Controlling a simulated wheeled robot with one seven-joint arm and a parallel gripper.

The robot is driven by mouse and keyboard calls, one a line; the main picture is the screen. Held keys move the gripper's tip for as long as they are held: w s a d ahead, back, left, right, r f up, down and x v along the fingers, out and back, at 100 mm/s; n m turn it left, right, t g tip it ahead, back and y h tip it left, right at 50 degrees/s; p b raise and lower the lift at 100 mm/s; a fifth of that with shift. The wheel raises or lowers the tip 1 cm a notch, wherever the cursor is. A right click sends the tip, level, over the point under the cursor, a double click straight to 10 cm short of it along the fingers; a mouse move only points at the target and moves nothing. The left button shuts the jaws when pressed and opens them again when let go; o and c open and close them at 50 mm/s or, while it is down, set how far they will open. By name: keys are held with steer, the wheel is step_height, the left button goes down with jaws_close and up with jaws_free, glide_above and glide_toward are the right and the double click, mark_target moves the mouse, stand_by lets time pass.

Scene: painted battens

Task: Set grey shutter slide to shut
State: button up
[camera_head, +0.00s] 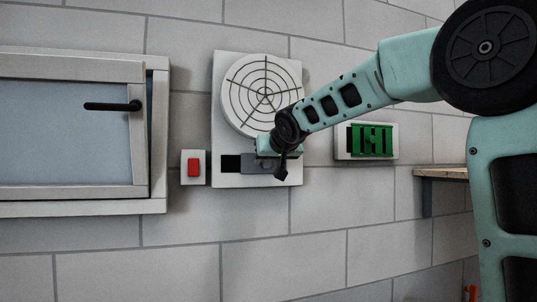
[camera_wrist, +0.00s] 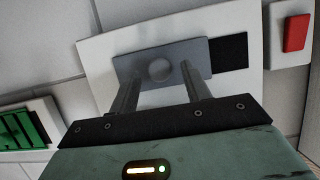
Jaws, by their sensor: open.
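The grey shutter slide (camera_head: 246,162) sits in the lower part of a white vent plate (camera_head: 225,90), below a round grille (camera_head: 262,90). A black opening (camera_head: 230,164) shows at the slide's left. In the wrist view, the grey slide (camera_wrist: 203,54) carries a round knob (camera_wrist: 160,70), and the black opening (camera_wrist: 230,52) is on its right. My gripper (camera_wrist: 157,74) is open, its two fingers on either side of the knob with gaps visible. In the head view, my gripper (camera_head: 279,165) covers the slide's right part and hides the knob.
A red button (camera_head: 193,167) on a white box is left of the plate. A window (camera_head: 70,130) with a black handle (camera_head: 112,106) is further left. A green slatted fitting (camera_head: 372,140) is to the right, with a wooden shelf (camera_head: 440,173) beyond it.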

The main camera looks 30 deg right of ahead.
mark_target(242, 166)
steer(key=shift+w+d+f, duration=0.15)
steer(key=shift+w, duration=0.25)
jaws_close()
steer(key=shift+w+a+f+b, duration=0.1)
steer(key=shift+a+f+b, duration=0.15)
steer(key=shift+b, duration=0.25)
steer(key=a+b, duration=0.2)
steer(key=w+a+b, duration=0.1)
steer(key=a+b, duration=0.2)
steer(key=shift+w, duration=0.2)
steer(key=shift+w+a+r+b, duration=0.1)
steer(key=shift+a+r+b, duration=0.2)
steer(key=shift+a+b, duration=0.1)
jaws_free()
steer(key=shift+a, duration=0.1)
